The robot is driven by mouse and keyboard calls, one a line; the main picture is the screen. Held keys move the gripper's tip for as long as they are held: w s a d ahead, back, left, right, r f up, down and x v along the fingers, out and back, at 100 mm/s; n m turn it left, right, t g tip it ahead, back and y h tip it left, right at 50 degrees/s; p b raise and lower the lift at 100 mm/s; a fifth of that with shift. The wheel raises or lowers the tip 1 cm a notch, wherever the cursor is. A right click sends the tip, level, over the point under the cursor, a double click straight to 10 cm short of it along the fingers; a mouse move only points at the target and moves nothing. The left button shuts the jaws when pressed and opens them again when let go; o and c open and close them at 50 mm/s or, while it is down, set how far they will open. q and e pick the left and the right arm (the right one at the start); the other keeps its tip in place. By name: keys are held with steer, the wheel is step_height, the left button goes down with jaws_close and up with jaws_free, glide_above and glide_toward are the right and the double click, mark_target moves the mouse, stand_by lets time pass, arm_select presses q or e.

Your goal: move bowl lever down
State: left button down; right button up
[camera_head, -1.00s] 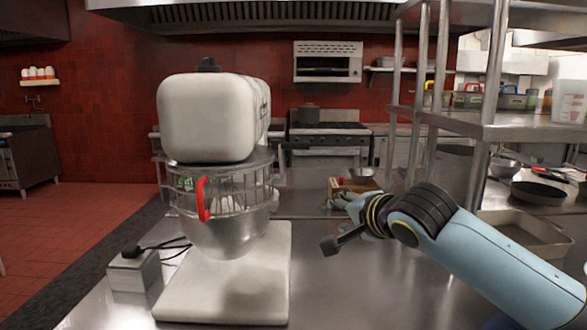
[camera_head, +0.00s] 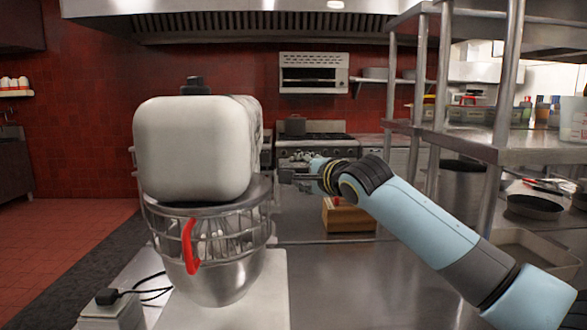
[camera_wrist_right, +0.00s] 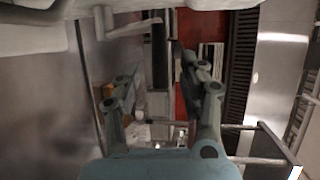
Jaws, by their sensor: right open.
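The white stand mixer (camera_head: 195,150) stands at the left of the head view. Its steel bowl (camera_head: 217,284) hangs under the head behind a wire guard with a red handle (camera_head: 189,248). In the right wrist view a grey lever (camera_wrist_right: 120,29) sticks out from the pale mixer body at the top edge, beyond the fingertips. I cannot clearly make out this lever in the head view. My right gripper (camera_head: 292,178) is just right of the mixer, apart from it. Its two fingers (camera_wrist_right: 155,65) are open and empty. My left gripper is not in view.
A wooden box (camera_head: 348,217) sits on the steel counter behind my right arm. A steel shelf rack (camera_head: 470,146) with pans and containers stands on the right. A power box (camera_head: 112,312) with a black cable is at the lower left.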

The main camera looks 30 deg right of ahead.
mark_target(297, 172)
steer(key=x, duration=0.3)
steer(key=shift+w+f, duration=0.1)
steer(key=shift+w, duration=0.35)
steer(key=shift+w+d+f, duration=0.1)
steer(key=shift+w, duration=0.25)
steer(key=shift+s, duration=0.1)
steer(key=c, duration=0.5)
steer(key=shift+c, duration=1.2)
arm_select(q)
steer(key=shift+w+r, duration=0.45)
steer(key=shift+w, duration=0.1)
arm_select(e)
jaws_close()
